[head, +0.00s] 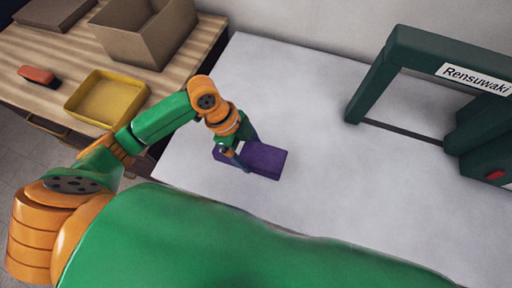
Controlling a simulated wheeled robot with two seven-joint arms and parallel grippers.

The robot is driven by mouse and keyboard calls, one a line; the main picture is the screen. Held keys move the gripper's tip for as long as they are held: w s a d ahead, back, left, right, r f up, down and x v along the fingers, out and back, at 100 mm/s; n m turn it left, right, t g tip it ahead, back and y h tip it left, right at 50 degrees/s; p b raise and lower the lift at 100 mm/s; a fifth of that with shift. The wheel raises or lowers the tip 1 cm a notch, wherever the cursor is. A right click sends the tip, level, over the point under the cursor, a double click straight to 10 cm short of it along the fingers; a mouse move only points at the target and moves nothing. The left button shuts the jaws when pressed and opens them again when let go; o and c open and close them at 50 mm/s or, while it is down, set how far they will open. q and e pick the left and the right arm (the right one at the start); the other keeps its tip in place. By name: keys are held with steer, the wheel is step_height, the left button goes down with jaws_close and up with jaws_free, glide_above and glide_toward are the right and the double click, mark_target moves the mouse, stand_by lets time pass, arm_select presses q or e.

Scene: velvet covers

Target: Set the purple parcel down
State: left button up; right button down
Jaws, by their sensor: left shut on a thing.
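The purple parcel (264,159) is a box-shaped block over the left part of the pale grey table (300,80). My left gripper (237,158) reaches it from above and is shut on it, across its left part. The gripper hides some of the parcel there. I cannot tell whether the parcel's underside touches the table or hangs just above it. My right gripper is not in view.
A dark green frame (385,70) labelled "Rensuwaki" stands on the table at the right. On a wooden desk at the left are a yellow tray (143,100), an open cardboard box (120,45) and an orange-and-black object (38,75). The table between parcel and frame is clear.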

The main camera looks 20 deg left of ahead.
mark_target(254, 148)
arm_select(q)
steer(key=w+f, duration=0.1)
steer(key=f, duration=0.1)
steer(key=w+f, duration=0.2)
steer(key=shift+w+f, duration=0.15)
step_height(254, 148, down, 3)
steer(key=shift+w+f, duration=0.1)
steer(key=shift+f, duration=0.1)
steer(key=shift+w+f, duration=0.1)
steer(key=shift+f, duration=0.1)
steer(key=o, duration=1.5)
steer(key=shift+a+r, duration=0.15)
steer(key=shift+r, duration=0.25)
steer(key=v, duration=1.1)
steer(key=shift+r, duration=0.25)
